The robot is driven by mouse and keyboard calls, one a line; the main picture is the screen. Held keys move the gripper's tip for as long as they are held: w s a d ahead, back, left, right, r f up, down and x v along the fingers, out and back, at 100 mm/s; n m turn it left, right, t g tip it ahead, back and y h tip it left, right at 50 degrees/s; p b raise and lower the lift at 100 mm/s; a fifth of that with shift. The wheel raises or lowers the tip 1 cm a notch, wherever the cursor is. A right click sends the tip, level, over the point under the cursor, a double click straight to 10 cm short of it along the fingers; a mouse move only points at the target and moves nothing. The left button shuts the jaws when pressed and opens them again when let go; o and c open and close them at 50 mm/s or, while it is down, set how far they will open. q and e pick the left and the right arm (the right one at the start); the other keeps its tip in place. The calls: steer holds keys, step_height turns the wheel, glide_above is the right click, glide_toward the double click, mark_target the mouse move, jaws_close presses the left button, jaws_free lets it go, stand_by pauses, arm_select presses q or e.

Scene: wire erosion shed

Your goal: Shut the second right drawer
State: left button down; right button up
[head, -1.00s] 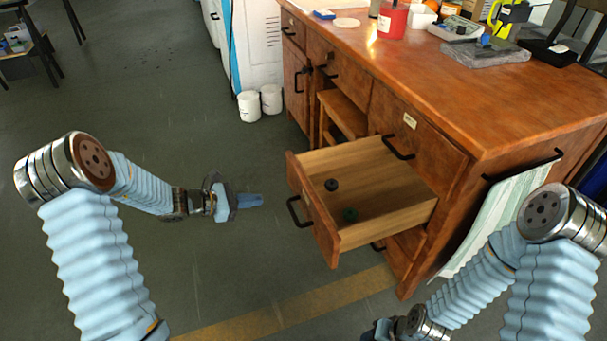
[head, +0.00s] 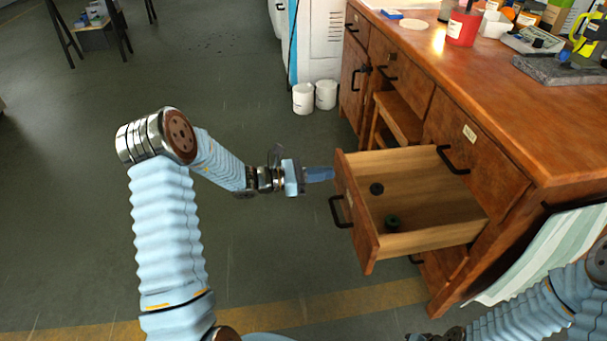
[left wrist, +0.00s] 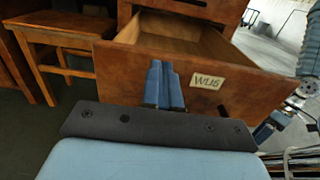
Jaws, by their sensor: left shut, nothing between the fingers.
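The second right drawer (head: 358,215) stands pulled well out of the wooden bench, below a closed upper drawer (head: 478,155). It has a black bar handle (head: 337,211) and holds a black and a green small round item. My left gripper (head: 326,174) is shut and empty, with its blue fingers close to the drawer front's far upper part. In the left wrist view the fingers (left wrist: 164,85) overlap the drawer front (left wrist: 215,80), left of its white label; I cannot tell whether they touch. Of my right arm, a dark end part shows at the bottom edge; its jaws are unclear.
The bench top (head: 470,85) carries a red pot (head: 462,28), bottles and a grey slab. A wooden stool (head: 398,117) stands in the bench's knee space. Two white tubs (head: 303,98) stand on the floor by a white cabinet.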

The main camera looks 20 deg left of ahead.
arm_select(q)
steer(key=shift+x, duration=1.1)
